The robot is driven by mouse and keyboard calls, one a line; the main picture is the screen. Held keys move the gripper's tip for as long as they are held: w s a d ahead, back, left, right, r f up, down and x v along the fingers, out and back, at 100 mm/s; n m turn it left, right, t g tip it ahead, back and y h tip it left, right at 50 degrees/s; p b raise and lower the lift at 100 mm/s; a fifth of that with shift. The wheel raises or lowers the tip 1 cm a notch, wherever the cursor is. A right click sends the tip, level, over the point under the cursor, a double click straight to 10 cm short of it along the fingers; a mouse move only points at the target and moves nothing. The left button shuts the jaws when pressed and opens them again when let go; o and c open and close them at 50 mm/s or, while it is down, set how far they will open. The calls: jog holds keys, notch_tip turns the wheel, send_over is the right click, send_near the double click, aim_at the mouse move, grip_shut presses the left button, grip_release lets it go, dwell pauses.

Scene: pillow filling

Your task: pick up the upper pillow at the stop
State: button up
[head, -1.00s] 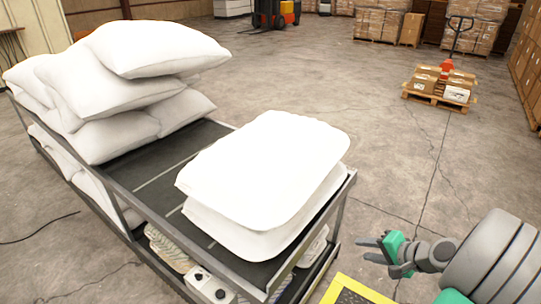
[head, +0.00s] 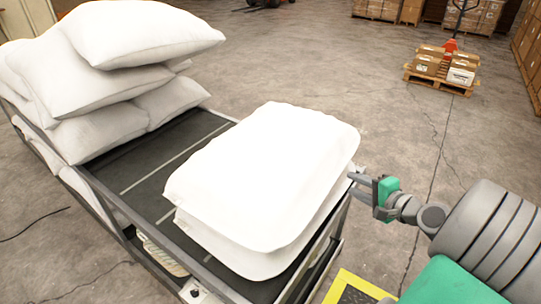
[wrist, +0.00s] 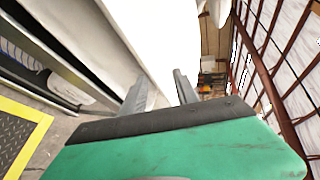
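Two white pillows lie stacked on the near end of the conveyor. The upper pillow (head: 268,165) rests flat on the lower pillow (head: 232,257), whose edge shows below it. My gripper (head: 354,180) is at the right edge of the upper pillow, fingers pointing left at it. In the wrist view, its two fingers (wrist: 162,92) stand apart with nothing clamped between them. The white side of the upper pillow (wrist: 165,35) shows just beyond them. I cannot tell whether a fingertip touches it.
The dark conveyor (head: 160,165) has metal side rails. Several white pillows (head: 120,75) are piled at its far left end. A yellow-edged mat (head: 350,285) lies on the floor at its near right. A pallet with boxes (head: 440,75) stands farther back; the floor between is clear.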

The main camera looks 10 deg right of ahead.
aim_at(335, 181)
jog(key=w+f+b, duration=0.1)
jog(key=w+f, duration=0.1)
jog(key=w+a+f+b, duration=0.1)
jog(key=w+f, duration=0.1)
jog(key=w, duration=0.1)
jog(key=w+a+f+b, duration=0.1)
jog(key=w+f+b, duration=0.1)
jog(key=w, duration=0.1)
jog(key=shift+w+a+f, duration=0.1)
jog(key=shift+w, duration=0.3)
jog(key=shift+c, duration=0.4)
grip_shut()
jog(key=shift+f, duration=0.1)
jog(key=shift+s+f, duration=0.1)
jog(key=shift+f, duration=0.05)
dwell(0.8)
